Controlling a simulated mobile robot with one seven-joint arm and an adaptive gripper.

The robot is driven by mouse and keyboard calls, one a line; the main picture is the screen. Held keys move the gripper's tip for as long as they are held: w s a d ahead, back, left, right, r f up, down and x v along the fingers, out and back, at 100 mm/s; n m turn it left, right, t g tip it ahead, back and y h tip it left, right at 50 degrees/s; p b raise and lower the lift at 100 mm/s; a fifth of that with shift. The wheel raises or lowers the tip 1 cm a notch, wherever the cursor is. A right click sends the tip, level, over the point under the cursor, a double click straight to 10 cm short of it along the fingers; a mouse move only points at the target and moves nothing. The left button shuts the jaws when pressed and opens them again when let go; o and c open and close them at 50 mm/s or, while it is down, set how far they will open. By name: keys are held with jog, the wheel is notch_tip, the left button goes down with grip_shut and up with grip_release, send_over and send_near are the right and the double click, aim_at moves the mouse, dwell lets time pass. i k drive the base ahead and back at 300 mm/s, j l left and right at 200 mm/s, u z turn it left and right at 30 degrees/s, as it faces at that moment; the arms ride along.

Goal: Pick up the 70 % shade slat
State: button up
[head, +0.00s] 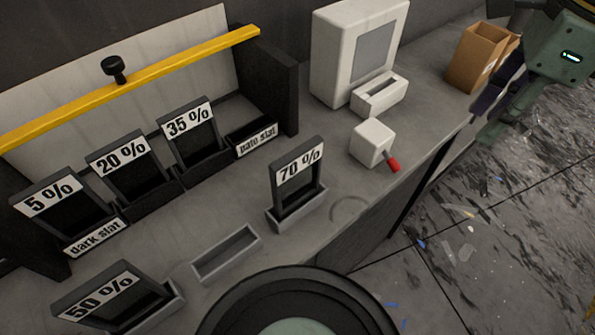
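The 70 % shade slat (299,180) is a dark-framed panel with a white label reading "70 %". It stands upright, leaning slightly, in a small grey holder (298,212) near the front edge of the counter. Nothing covers it. My gripper (492,112) is partly in view at the upper right, beyond the counter's edge and far from the slat. Its fingers are dark and cut by the viewing angle, so I cannot tell whether they are open or shut.
Slats marked 5 % (62,204), 20 % (134,174), 35 % (194,135) and 50 % (110,295) stand leftward. An empty grey holder (226,254) is left of the 70 % slat. A white box with a red lever (372,143), a white machine (358,50) and a cardboard box (477,55) stand rightward.

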aim_at(295, 177)
jog(key=k+u, duration=0.2)
jog(key=u, duration=0.2)
jog(key=k+u, duration=0.25)
jog(key=u, duration=0.15)
jog(key=k+u, duration=0.2)
jog(key=u, duration=0.15)
